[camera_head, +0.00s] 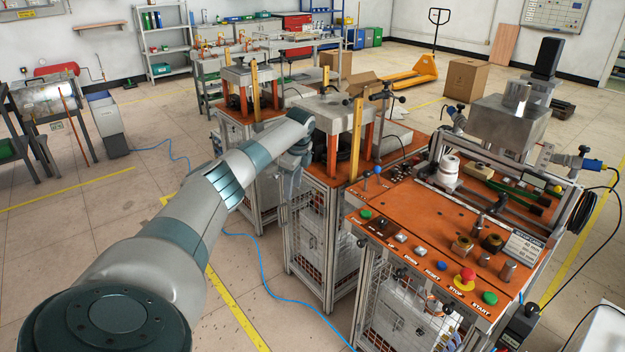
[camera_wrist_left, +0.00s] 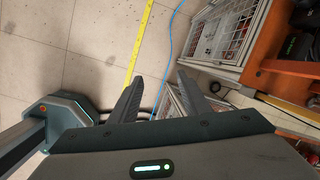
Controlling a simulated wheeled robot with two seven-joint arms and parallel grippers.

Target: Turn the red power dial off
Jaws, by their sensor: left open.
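A red round knob on a yellow collar (camera_head: 467,275) sits on the front of the orange control panel (camera_head: 425,240), near the STOP label. I cannot tell which is the power dial. My left arm reaches forward from the lower left, and its wrist ends near the middle workstation, left of and apart from the panel. In the left wrist view my left gripper (camera_wrist_left: 158,76) is open and empty, with floor between its fingers. My right gripper is out of view.
A middle workstation (camera_head: 312,190) with a mesh-sided cabinet stands close to my left wrist. A blue hose (camera_head: 275,290) lies on the floor. Open floor lies to the left.

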